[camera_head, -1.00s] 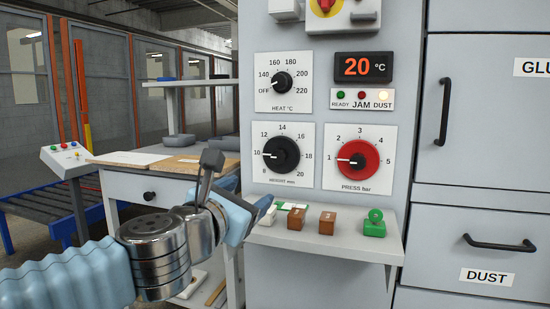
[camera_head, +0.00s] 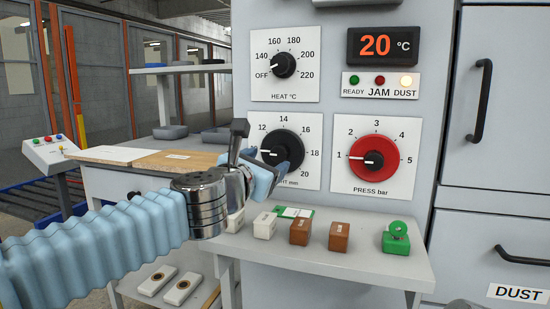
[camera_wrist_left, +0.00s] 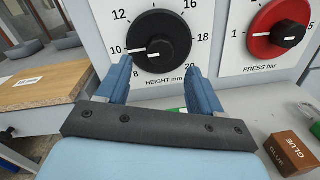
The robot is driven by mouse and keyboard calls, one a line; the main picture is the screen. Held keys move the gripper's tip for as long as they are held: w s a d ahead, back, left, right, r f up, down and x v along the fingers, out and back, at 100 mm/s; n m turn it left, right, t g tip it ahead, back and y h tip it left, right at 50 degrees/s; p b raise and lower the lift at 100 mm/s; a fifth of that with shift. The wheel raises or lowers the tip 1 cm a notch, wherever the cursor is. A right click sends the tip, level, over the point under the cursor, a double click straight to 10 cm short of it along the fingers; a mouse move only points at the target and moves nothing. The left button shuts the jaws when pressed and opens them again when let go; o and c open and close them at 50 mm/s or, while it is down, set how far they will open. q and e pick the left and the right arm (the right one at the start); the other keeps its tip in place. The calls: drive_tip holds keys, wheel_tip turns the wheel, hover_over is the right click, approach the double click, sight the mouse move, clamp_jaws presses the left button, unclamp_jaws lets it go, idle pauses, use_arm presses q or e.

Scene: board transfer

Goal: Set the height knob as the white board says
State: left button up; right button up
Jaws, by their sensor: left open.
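The black HEIGHT mm knob (camera_head: 272,146) is on a white dial plate, partly hidden by my left gripper in the head view. In the left wrist view the knob (camera_wrist_left: 158,36) has its white mark pointing left at 10; the scale runs from 8 to 20. My left gripper (camera_head: 282,158) is open in front of the knob's lower part. In the wrist view its two blue fingers (camera_wrist_left: 157,66) stand apart, left and right below the knob's middle; contact cannot be told. A pale white board (camera_head: 106,154) lies on the workbench; no writing is readable on it. My right gripper is not in view.
The PRESS knob (camera_head: 373,160) is right of the height dial, and the HEAT knob (camera_head: 283,64) is above. Below, a shelf (camera_head: 330,262) carries brown blocks (camera_head: 339,236), white blocks and a green item (camera_head: 396,240). The DUST light (camera_head: 406,80) glows.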

sight(278, 155)
use_arm(q)
drive_tip(key=x, duration=0.5)
drive_tip(key=shift+w, duration=0.15)
drive_tip(key=c, duration=1.1)
drive_tip(key=shift+o, duration=0.2)
drive_tip(key=shift+m+p, duration=0.3)
drive_tip(key=shift+p, duration=0.15)
drive_tip(key=m+p, duration=0.2)
drive_tip(key=m, duration=0.1)
drive_tip(key=shift+r, duration=0.2)
drive_tip(key=m+p, duration=0.3)
drive_tip(key=m, duration=0.1)
drive_tip(key=shift+d+f+m, duration=0.1)
drive_tip(key=shift+m, duration=0.3)
